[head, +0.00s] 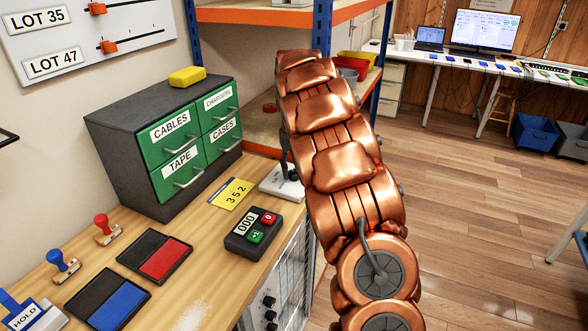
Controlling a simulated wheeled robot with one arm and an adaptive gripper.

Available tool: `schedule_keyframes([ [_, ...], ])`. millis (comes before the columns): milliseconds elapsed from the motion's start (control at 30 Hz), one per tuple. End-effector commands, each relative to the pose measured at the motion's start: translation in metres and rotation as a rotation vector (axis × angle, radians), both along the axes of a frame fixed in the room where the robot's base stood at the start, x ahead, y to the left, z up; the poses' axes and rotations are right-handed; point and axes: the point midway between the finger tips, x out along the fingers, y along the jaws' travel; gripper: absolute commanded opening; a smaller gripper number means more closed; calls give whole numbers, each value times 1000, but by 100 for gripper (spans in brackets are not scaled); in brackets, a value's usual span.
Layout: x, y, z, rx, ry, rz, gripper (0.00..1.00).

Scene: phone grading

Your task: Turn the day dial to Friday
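No dial with day names can be made out in the head view. Several small black knobs (268,301) sit on the grey front panel below the workbench edge; no markings on them are readable. My copper arm rises through the middle of the view and hides part of the bench's right end.
The wooden workbench (205,225) holds a green-drawer cabinet (181,142), a counter reading 000 (250,234), a yellow 352 card (233,193), red and blue ink pads and stamps. A white-based device (277,183) is partly behind my arm. Open floor (470,210) lies right.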

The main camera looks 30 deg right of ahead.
Motion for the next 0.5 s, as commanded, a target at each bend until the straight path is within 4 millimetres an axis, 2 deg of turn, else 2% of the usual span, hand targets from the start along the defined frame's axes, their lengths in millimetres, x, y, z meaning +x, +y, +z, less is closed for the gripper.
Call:
schedule_keyframes([
  [67,0,0,0,0,0,0,26],
  [300,0,0,0,0,0,0,2],
  [500,0,1,0,1,0,-10,0],
])
